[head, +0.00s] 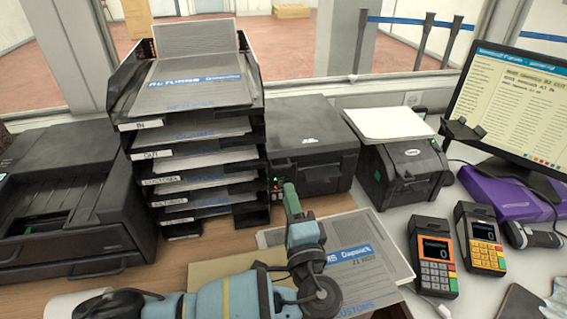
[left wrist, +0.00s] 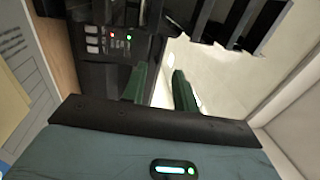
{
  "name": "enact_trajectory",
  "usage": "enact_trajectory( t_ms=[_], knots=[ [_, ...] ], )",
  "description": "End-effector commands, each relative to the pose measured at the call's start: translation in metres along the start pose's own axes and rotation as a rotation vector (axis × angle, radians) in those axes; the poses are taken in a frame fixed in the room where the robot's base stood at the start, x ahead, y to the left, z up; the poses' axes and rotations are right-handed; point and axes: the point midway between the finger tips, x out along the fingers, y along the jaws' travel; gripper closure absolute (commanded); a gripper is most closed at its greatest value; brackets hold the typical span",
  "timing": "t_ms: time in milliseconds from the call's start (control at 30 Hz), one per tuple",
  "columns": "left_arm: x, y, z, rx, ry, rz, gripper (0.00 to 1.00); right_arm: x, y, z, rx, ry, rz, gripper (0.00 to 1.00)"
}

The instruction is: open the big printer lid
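The big printer is most likely the large black box printer (head: 312,150) in the middle of the head view, just right of the paper trays. Its top lid (head: 300,118) looks shut. Its front has a small panel with a red and a green light; this panel (left wrist: 110,42) also shows in the left wrist view. My left gripper (head: 291,200) is in front of the printer's left front corner, by the panel. In the left wrist view its two green fingers (left wrist: 160,80) stand apart with nothing visible between them. Contact with the printer cannot be told. My right gripper is not in view.
A black letter-tray stack (head: 195,150) stands close left of the printer. Another printer (head: 65,220) is far left. A smaller label printer (head: 400,170) with white paper on top stands right. Papers (head: 370,262) lie in front; card terminals (head: 435,258) and a monitor (head: 510,105) are right.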

Motion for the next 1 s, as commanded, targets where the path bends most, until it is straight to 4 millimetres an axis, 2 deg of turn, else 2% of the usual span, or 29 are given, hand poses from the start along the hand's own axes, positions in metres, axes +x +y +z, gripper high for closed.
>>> enact_trajectory(
  t_ms=[167,633,800,1000],
  knots=[
    [0.006,-0.001,0.000,0.001,0.000,-0.002,0.71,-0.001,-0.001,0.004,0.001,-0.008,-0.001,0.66],
    [0.069,0.000,0.000,0.002,-0.001,-0.002,0.71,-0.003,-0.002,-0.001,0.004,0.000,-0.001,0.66],
    [0.077,0.000,0.000,0.000,0.000,0.000,0.71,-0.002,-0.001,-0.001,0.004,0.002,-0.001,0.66],
    [0.078,0.000,0.000,0.000,0.000,0.001,0.71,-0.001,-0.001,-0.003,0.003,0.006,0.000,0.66]
  ],
)
